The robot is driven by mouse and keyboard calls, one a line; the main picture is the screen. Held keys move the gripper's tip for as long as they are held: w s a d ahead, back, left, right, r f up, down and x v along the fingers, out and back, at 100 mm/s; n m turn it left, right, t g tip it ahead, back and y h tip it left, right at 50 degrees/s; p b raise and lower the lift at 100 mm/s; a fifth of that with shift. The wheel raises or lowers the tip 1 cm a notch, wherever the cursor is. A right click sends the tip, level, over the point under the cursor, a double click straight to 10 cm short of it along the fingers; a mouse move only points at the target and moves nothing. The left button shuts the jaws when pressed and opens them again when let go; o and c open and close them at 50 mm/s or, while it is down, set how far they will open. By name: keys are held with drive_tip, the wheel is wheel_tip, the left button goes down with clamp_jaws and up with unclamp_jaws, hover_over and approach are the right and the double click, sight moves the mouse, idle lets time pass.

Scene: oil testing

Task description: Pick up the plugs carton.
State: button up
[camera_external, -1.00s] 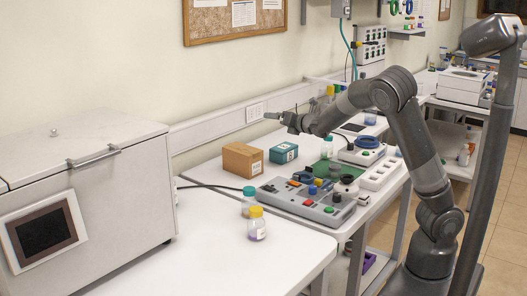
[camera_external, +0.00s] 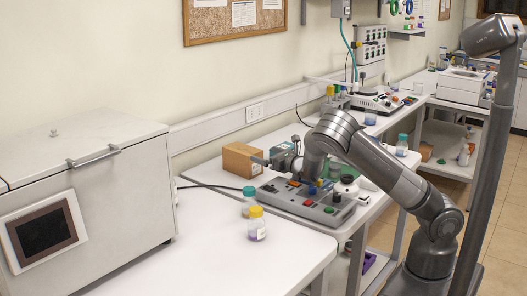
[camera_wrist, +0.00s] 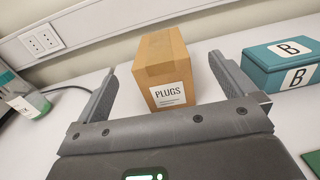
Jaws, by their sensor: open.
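The plugs carton (camera_external: 238,158) is a brown cardboard box standing on the white table near the wall. In the wrist view the carton (camera_wrist: 162,62) shows a white "PLUGS" label facing me, upright and ahead of the fingers. My gripper (camera_wrist: 165,85) is open, with one finger on each side of the line to the carton; the carton lies between and just beyond the fingertips. I cannot tell whether either finger touches it. In the external view my gripper (camera_external: 262,160) is low beside the carton's right side.
A teal box marked B (camera_wrist: 285,62) stands close to the right of the carton. A bottle (camera_wrist: 28,100) and a black cable are at the left. The control panel (camera_external: 300,205) lies in front. Two capped bottles, one yellow-capped (camera_external: 257,226), stand nearer the camera.

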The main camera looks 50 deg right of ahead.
sight(250, 150)
drive_tip(key=shift+w+d+f, duration=0.1)
drive_tip(key=shift+w+f, duration=0.1)
drive_tip(key=shift+w, duration=1.55)
drive_tip(key=shift+w+d+f, duration=0.1)
drive_tip(key=shift+w+f, duration=0.05)
drive_tip(key=shift+w, duration=1.65)
drive_tip(key=shift+w+f, duration=0.2)
drive_tip(key=shift+w, duration=1.55)
drive_tip(key=c, duration=1.1)
drive_tip(key=shift+r, duration=0.15)
